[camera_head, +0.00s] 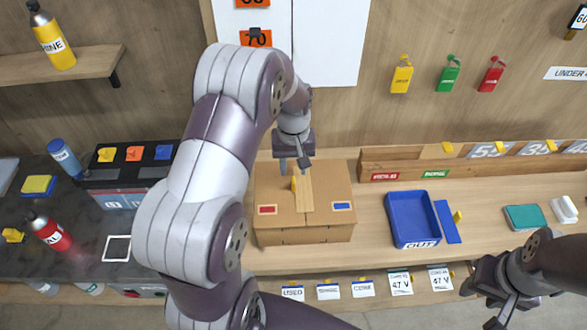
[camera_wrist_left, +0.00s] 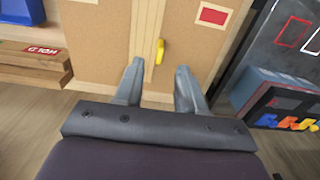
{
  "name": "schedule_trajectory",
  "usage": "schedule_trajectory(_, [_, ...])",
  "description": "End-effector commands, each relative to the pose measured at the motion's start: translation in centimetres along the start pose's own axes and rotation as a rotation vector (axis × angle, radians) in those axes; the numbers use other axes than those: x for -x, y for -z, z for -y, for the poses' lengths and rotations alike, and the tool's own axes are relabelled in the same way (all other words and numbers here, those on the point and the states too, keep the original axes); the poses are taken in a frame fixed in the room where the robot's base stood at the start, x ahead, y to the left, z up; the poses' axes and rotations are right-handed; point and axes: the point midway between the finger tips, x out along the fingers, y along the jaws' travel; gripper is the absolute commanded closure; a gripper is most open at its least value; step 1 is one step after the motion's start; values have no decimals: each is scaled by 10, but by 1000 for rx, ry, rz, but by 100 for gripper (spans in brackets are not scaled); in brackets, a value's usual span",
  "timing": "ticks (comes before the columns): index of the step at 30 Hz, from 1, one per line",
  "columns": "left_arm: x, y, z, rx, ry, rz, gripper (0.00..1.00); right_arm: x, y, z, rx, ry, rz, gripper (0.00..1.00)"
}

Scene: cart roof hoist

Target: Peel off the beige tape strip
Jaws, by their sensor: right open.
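The cardboard box (camera_head: 275,218) stands on the bench with a red and a blue label on top. The beige tape strip (camera_head: 307,193) runs along the middle of its top, and also shows in the left wrist view (camera_wrist_left: 149,35). A yellow tab (camera_head: 294,184) stands at the strip's edge, also in the left wrist view (camera_wrist_left: 160,50). My left gripper (camera_head: 294,168) is over the far part of the box; in the left wrist view its fingers (camera_wrist_left: 158,68) are apart and empty, with the tab beyond the tips. My right gripper (camera_head: 499,312) is open, low at the right, away from the box.
A blue tray (camera_head: 393,222) marked OUT stands right of the box, with a blue lid-like panel (camera_head: 447,222) beside it. A wooden rail (camera_head: 410,166) runs behind. A dark case (camera_head: 125,176) and a red bottle (camera_head: 48,231) are at the left.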

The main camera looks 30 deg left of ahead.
Motion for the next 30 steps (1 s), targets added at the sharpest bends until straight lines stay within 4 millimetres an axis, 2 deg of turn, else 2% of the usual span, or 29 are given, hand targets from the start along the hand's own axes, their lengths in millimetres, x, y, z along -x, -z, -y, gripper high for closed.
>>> schedule_trajectory(3, [-25,-1,0,-1,1,3,61,11,2,0,0,0,0,57])
schedule_trajectory(9, [-57,0,0,-2,-1,-1,61,18,2,0,0,0,0,57])
schedule_trajectory(13, [-65,1,0,-2,-2,-3,61,18,2,0,0,0,0,57])
schedule_trajectory(20, [-66,1,-1,-3,-2,-4,61,18,2,0,0,0,0,57])
schedule_trajectory(21, [-66,1,-1,-3,-2,-4,74,18,2,0,0,0,0,57])
schedule_trajectory(24, [-66,1,0,-3,-2,-4,100,18,2,0,0,0,0,57])
schedule_trajectory(30, [-66,1,-1,-3,-2,-3,100,18,2,0,0,0,0,57])
